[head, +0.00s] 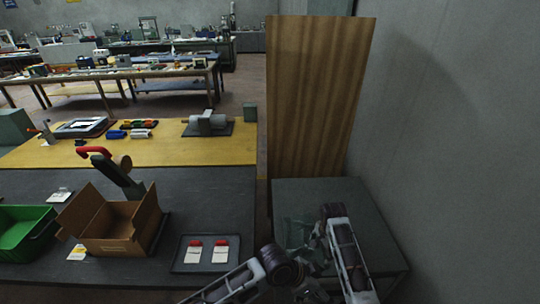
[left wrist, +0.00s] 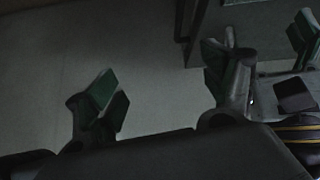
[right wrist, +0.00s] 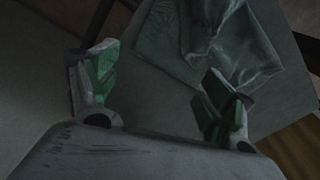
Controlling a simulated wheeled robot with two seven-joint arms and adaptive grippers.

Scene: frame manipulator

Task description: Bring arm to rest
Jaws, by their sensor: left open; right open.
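My right arm (head: 345,255) reaches over the small grey table at the right in the head view. In the right wrist view my right gripper (right wrist: 160,92) is open, with nothing between its green-padded fingers. A crumpled, see-through greenish bag (right wrist: 225,40) lies on the table beyond its fingers; it also shows in the head view (head: 294,232). In the left wrist view my left gripper (left wrist: 165,88) is open and empty, over dim grey floor. It does not show clearly in the head view. Parts of my other arm show at the right of the left wrist view.
The small table (head: 330,188) stands between a wooden panel (head: 315,95) and the grey wall (head: 445,150). The workbench (head: 200,190) at left holds an open cardboard box (head: 105,243), a green crate (head: 22,250) and a tray (head: 206,268) with two red-and-white items.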

